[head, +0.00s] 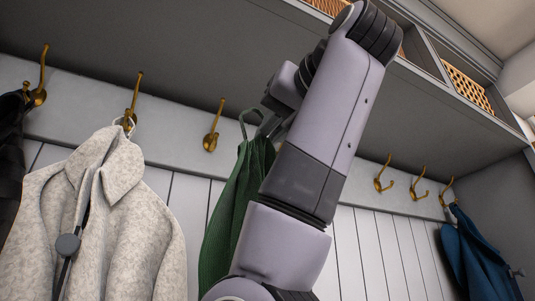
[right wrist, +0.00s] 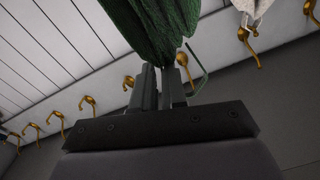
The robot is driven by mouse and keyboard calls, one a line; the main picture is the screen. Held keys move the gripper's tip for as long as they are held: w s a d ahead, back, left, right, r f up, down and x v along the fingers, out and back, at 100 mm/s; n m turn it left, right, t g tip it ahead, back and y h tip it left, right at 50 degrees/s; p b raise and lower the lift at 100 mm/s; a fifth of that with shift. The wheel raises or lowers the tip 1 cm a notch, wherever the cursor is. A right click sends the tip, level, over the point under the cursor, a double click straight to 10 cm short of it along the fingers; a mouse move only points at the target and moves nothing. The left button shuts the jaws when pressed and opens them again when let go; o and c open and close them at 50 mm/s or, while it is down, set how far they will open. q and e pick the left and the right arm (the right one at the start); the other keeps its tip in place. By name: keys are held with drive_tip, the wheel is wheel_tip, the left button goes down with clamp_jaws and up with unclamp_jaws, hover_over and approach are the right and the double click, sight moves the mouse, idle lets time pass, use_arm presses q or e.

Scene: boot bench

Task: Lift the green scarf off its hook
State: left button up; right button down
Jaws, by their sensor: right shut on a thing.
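The green scarf (head: 230,205) hangs down from my right gripper (head: 266,128), gathered at its top. Its thin green loop (head: 246,113) stands up beside the fingers, and I see no hook through the part that shows. In the right wrist view the scarf (right wrist: 158,28) comes out of the tips of the right gripper (right wrist: 165,70), which is shut on it. There the loop (right wrist: 203,70) sticks out to the right of the fingers. An empty brass hook (head: 211,127) is just left of the scarf, apart from it. My left gripper is not in view.
A pale speckled coat (head: 110,215) hangs to the left, with a dark garment (head: 12,150) beyond it. A blue garment (head: 475,255) hangs at the far right, past empty hooks (head: 383,174). A shelf with woven baskets (head: 465,87) overhangs the rail. My right arm hides part of the wall.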

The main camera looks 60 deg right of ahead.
drive_tip(key=b+v, duration=0.3)
drive_tip(key=v, duration=0.5)
drive_tip(key=shift+a, duration=0.25)
